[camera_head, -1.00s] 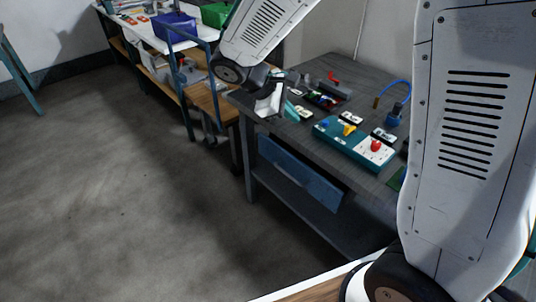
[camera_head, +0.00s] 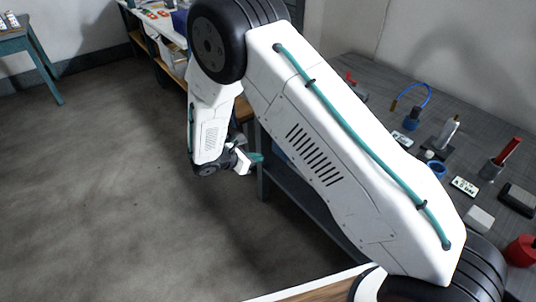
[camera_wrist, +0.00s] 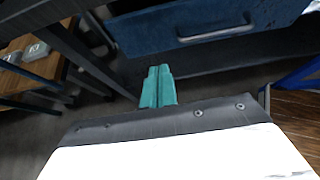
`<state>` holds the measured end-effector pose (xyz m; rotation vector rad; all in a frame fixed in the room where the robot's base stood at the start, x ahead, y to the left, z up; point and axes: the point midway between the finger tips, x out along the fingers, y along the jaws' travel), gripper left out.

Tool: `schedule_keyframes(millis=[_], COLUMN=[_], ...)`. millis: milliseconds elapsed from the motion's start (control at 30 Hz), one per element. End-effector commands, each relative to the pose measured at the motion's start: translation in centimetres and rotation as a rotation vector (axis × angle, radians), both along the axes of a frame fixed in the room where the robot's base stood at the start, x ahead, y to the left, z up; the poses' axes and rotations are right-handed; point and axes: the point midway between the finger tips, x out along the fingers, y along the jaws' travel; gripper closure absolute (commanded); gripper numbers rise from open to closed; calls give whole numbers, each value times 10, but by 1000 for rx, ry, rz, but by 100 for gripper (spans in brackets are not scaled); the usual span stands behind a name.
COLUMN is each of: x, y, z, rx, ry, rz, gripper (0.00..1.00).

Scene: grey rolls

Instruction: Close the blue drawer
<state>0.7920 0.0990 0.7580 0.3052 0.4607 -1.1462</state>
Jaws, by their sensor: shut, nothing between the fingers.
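The blue drawer (camera_wrist: 180,25), with a metal bar handle (camera_wrist: 215,33), fills the top of the wrist view. In the head view my arm hides most of the drawer, so I cannot tell how far it stands open. My gripper (camera_wrist: 158,88) has teal fingers that are shut together and empty. They point toward the drawer front, below and left of the handle, and look apart from it. In the head view my gripper (camera_head: 256,158) is low beside the dark table, by its left leg.
The dark table (camera_head: 380,75) carries small parts, including a blue cable (camera_head: 414,87) and a red-handled tool (camera_head: 503,155). A wooden bench shows at the left of the wrist view (camera_wrist: 30,65). Open floor (camera_head: 110,200) lies left of the table.

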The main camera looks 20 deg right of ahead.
Motion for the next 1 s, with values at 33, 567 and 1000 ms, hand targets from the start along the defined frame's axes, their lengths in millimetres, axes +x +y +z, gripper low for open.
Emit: schedule_keyframes(millis=[33, 567, 1000], x=[2, 37, 44], y=[-8, -93, -109], z=[-4, -44, -44], rx=[-1, 3, 1], ry=[1, -1, -1], rz=[-5, -7, -4], gripper=[100, 100, 100])
